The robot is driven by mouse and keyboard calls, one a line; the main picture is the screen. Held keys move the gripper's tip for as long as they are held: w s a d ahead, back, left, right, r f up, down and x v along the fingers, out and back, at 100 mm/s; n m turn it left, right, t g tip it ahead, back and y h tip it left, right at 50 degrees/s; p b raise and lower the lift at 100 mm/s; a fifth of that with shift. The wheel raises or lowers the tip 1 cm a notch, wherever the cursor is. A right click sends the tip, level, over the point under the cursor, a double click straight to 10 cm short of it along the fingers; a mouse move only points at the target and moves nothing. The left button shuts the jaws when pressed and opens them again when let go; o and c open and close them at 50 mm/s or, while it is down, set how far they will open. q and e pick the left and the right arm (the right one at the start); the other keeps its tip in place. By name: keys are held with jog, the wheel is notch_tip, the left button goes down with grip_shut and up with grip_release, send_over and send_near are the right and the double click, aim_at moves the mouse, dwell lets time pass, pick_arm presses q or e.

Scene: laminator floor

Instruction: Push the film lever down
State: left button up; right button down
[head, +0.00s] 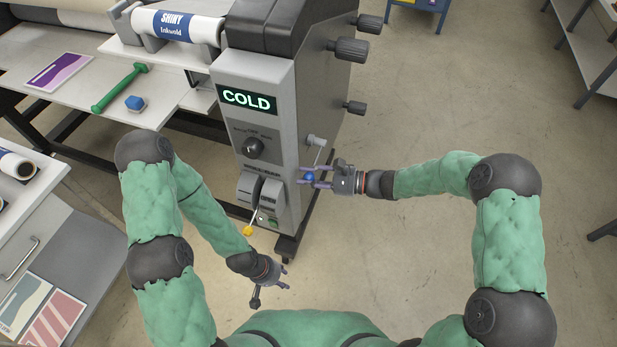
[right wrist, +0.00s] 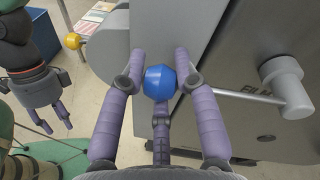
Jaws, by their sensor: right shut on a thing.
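A lever with a blue ball knob (head: 309,177) is on the right side of the laminator (head: 270,110). Its thin rod runs to a grey pivot (head: 316,140). My right gripper (head: 312,176) has its fingers closed around the blue knob. In the right wrist view the knob (right wrist: 159,82) sits between the fingers, and the rod runs right to the pivot (right wrist: 284,85). Another lever with a yellow knob (head: 248,230) stands out from the front panel. My left gripper (head: 273,287) is open and empty, below the yellow knob.
The laminator's panel reads COLD (head: 248,98) above a black dial (head: 253,148). Dark knobs (head: 349,49) stick out on its right side.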

jog(key=shift+f+b, duration=0.3)
jog(key=shift+f, duration=0.1)
jog(key=shift+n, duration=0.3)
jog(key=c, duration=0.9)
grip_release()
jog(key=shift+d, duration=0.25)
jog(key=v, duration=1.1)
jog(key=shift+s+d, duration=0.2)
jog(key=shift+d, duration=0.05)
jog(key=shift+r, duration=0.15)
